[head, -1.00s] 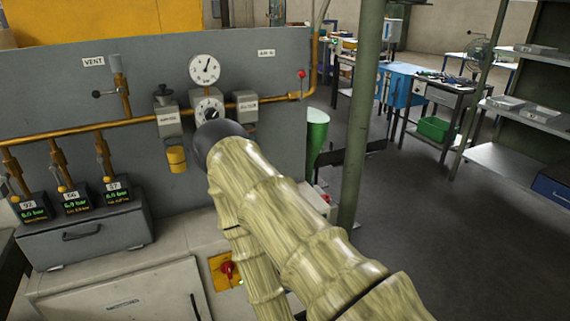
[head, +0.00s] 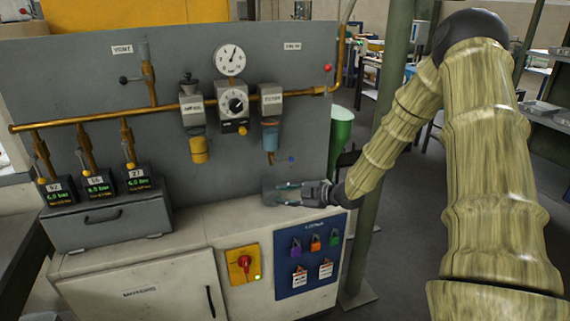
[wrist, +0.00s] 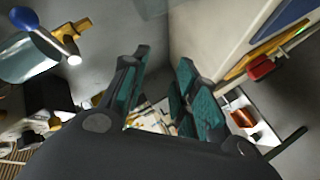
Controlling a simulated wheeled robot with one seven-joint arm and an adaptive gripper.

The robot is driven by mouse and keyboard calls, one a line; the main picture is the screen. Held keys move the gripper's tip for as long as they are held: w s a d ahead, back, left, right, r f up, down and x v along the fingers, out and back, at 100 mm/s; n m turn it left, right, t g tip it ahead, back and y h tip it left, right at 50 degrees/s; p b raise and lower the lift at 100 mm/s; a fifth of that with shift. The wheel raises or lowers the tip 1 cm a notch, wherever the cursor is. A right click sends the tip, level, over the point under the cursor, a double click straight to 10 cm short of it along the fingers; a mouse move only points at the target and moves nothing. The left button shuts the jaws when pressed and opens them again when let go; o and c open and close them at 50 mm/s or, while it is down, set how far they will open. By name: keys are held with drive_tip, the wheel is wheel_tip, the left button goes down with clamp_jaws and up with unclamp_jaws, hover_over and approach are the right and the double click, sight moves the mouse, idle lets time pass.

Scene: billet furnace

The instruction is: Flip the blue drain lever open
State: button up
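The blue drain lever (head: 291,158) is a small blue knob on a short arm under the filter (head: 270,135), near the right end of the pipe. In the wrist view, the blue-knobbed lever (wrist: 22,18) is at the upper left, with a brass fitting beside it. My gripper (head: 270,192) is just above the cabinet top, below the lever and apart from it, its fingers pointing left. In the wrist view, my gripper (wrist: 162,62) shows two teal-padded fingers with an empty gap between them.
A gauge (head: 229,60), a regulator (head: 234,104) and a lubricator with a yellow bowl (head: 198,150) are left of the filter. A red rotary switch (head: 244,262) and a lockout board (head: 311,252) are on the cabinet front. A green post (head: 385,130) stands right of the panel.

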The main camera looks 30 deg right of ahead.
sight(285, 160)
drive_tip(key=d+r+n+t+y, duration=0.2)
drive_tip(key=d+r+n, duration=0.5)
drive_tip(key=d+r, duration=0.3)
drive_tip(key=shift+f+x, duration=0.25)
drive_tip(key=shift+x, duration=1.4)
drive_tip(key=shift+f+x, duration=0.25)
drive_tip(key=shift+x, duration=1.4)
drive_tip(key=shift+f+x, duration=0.25)
drive_tip(key=shift+x, duration=1.4)
drive_tip(key=shift+s, duration=0.1)
clamp_jaws()
